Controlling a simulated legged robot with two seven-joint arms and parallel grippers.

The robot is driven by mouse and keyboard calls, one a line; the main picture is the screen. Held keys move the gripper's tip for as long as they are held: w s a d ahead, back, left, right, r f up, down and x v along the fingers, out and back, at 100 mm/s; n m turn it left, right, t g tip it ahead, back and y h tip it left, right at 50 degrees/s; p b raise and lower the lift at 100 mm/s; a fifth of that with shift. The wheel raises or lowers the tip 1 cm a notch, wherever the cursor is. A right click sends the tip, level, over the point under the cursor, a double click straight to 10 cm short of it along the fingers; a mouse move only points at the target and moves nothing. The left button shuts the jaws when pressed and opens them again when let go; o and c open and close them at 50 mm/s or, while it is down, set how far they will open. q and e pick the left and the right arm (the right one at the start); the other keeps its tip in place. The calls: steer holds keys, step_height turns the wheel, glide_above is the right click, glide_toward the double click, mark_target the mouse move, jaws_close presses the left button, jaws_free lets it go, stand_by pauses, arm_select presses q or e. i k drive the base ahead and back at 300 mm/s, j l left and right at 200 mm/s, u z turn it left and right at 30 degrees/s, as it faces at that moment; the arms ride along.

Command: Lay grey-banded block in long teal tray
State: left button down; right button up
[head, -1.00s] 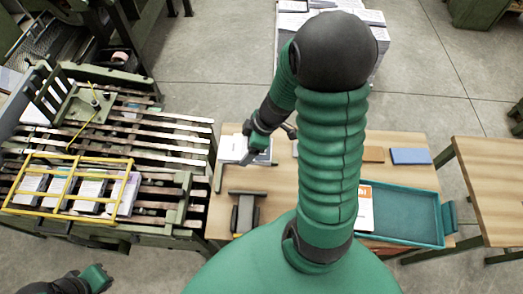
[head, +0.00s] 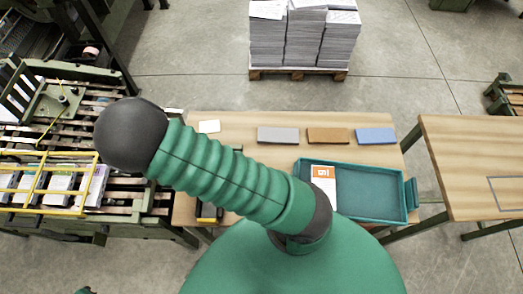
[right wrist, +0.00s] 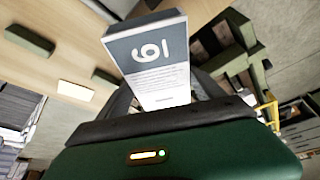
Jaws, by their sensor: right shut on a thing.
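The grey-banded block (right wrist: 150,60), white with a grey end carrying a white number, is held in my right gripper (right wrist: 165,92) in the right wrist view. The dark fingers sit on either side of it. In the head view my right arm reaches left and hides this gripper and block. The long teal tray (head: 407,205) lies on the near right part of the wooden table, to the right of my arm. An orange-banded white block (head: 323,188) lies at its left end. Only a green sliver of my left gripper (head: 84,290) shows at the bottom left edge.
Grey (head: 277,135), brown (head: 328,136) and blue (head: 375,136) plates line the table's back, with a white card (head: 209,126) further left. Right of the orange-banded block the tray is empty. A slatted conveyor with a yellow frame (head: 50,185) stands left. Another table (head: 475,165) stands right.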

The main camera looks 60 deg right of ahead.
mark_target(377, 196)
steer(key=k+l+u, duration=0.2)
steer(key=k+u, duration=0.15)
steer(key=k, duration=0.2)
steer(key=k+l+u, duration=0.1)
steer(key=k+u, duration=0.3)
steer(key=k, duration=0.15)
steer(key=k+z, duration=0.15)
steer(key=k, duration=0.3)
steer(key=k+l+z, duration=0.15)
steer(key=k, duration=0.3)
steer(key=k+l+z, duration=0.15)
steer(key=k, duration=0.3)
